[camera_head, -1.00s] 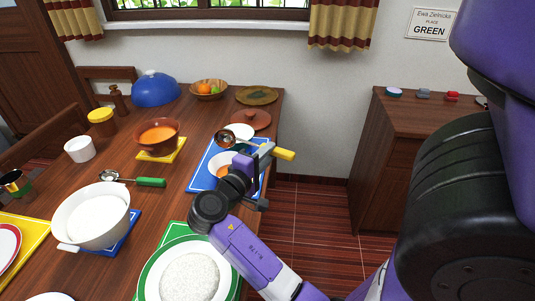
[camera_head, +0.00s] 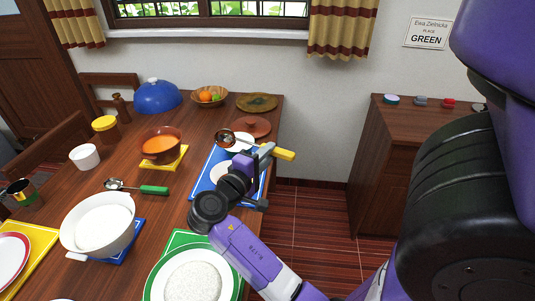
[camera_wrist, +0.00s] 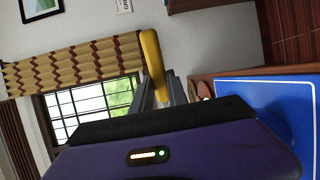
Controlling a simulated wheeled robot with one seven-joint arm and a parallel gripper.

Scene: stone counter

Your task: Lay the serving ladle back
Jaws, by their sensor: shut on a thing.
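My gripper (camera_head: 264,152) is shut on the serving ladle with a yellow handle (camera_head: 286,155), above the blue mat (camera_head: 203,180) at the table's right side. The ladle's dark round bowl (camera_head: 225,138) points left, over or near a white dish (camera_head: 240,143). In the wrist view the yellow handle (camera_wrist: 152,58) stands out beyond the fingers (camera_wrist: 160,92); the ladle's bowl is hidden there. A brown pot (camera_head: 150,135) of orange soup stands on a yellow mat (camera_head: 180,158), left of the ladle. My wrist partly hides a pale bowl or plate (camera_head: 217,172) on the blue mat.
A green-handled spoon (camera_head: 153,190) lies left of the blue mat. A white pot (camera_head: 72,232) and a rice plate (camera_head: 157,285) are nearer. A brown lid (camera_head: 254,127) and a wooden plate (camera_head: 257,102) lie behind. Bare wood (camera_head: 180,200) shows between the mats.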

